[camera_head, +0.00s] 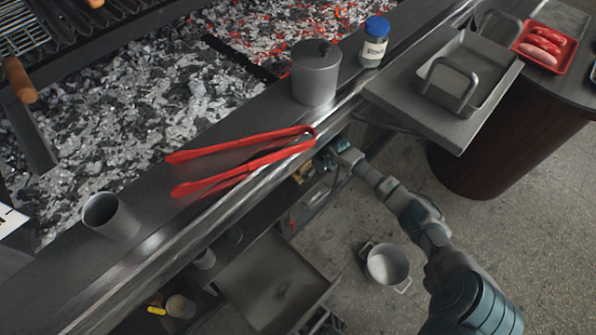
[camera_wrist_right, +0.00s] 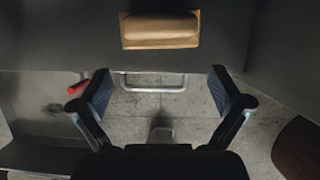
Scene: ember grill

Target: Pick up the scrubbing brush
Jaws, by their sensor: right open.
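A tan wooden block-shaped thing, which looks like the scrubbing brush (camera_wrist_right: 160,31), lies on a dark grey surface at the top of the right wrist view. Its bristles are not visible there. My right gripper (camera_wrist_right: 160,88) is open and empty, with its fingers spread wide apart. The brush is beyond the fingertips, roughly centred between them and not touched. In the head view my right gripper (camera_head: 333,153) is beside the grill's front edge, partly hidden below the ledge. A small tan patch near it may be the brush, but I cannot tell. My left gripper is not in view.
Red tongs (camera_head: 240,165), a lidded grey pot (camera_head: 316,75) and a blue-capped jar (camera_head: 374,42) stand on the grill ledge. A side shelf (camera_head: 425,118) holds a metal tray. A two-handled pot (camera_head: 388,266) is on the floor. A handle bar (camera_wrist_right: 155,88) shows below the brush.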

